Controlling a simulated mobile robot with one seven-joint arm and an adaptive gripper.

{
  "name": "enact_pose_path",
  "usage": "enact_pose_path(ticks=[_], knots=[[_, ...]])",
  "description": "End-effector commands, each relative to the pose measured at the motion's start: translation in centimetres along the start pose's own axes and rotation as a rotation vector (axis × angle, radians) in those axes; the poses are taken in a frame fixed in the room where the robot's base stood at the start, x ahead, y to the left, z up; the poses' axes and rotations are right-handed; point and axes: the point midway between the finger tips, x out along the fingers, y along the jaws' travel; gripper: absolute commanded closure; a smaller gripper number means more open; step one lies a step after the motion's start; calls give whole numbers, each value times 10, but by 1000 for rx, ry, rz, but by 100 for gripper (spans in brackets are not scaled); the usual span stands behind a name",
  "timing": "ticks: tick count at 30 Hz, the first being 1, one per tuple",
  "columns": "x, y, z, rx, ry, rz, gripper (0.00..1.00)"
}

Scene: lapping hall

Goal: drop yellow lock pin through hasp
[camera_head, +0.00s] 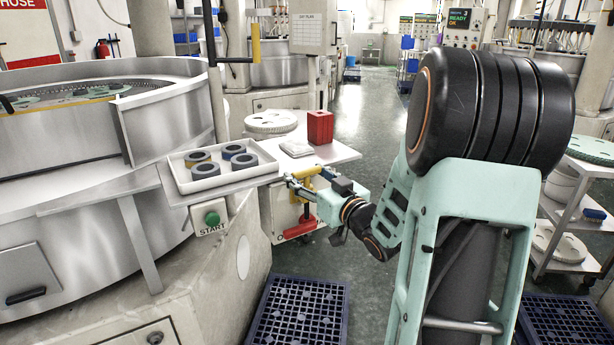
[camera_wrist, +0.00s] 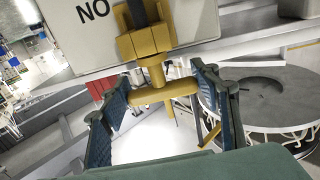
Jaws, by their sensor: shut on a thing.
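The yellow lock pin (camera_wrist: 180,88) is held crosswise between the two dark fingers of my gripper (camera_wrist: 160,105) in the wrist view. Its crossbar spans the gap between them. Behind it, toward the top of the picture, is a yellow block-like fitting (camera_wrist: 145,42) with a dark bar across it, apparently the hasp. A yellow stem shows between crossbar and fitting; I cannot tell whether it is inside a hole. In the head view my gripper (camera_head: 303,181) is small, beside the machine's front below the shelf, with yellow parts around it.
A red-handled lever (camera_head: 301,229) is just below my gripper. Above are a white shelf (camera_head: 335,153) with a red box (camera_head: 320,127), and a tray (camera_head: 216,185) of several rings. A green START button (camera_head: 212,217) is left. A blue crate (camera_head: 298,310) stands on the floor; the aisle behind is clear.

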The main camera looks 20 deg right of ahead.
Motion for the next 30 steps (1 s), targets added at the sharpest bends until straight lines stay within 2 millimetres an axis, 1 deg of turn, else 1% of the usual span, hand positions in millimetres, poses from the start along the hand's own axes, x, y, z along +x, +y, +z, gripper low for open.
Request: enact_pose_path(ticks=[2, 3, 7, 8, 16, 20, 23, 30], knots=[[0, 0, 3, 0, 1, 0, 71], [0, 0, 1, 0, 1, 0, 39], [0, 0, 1, 0, 1, 0, 25], [0, 0, 1, 0, 1, 0, 23], [-1, 0, 2, 0, -1, 0, 23], [-9, 1, 1, -1, 0, 1, 23], [-25, 1, 1, 0, -1, 3, 23], [-78, 2, 1, -1, -1, 4, 23]])
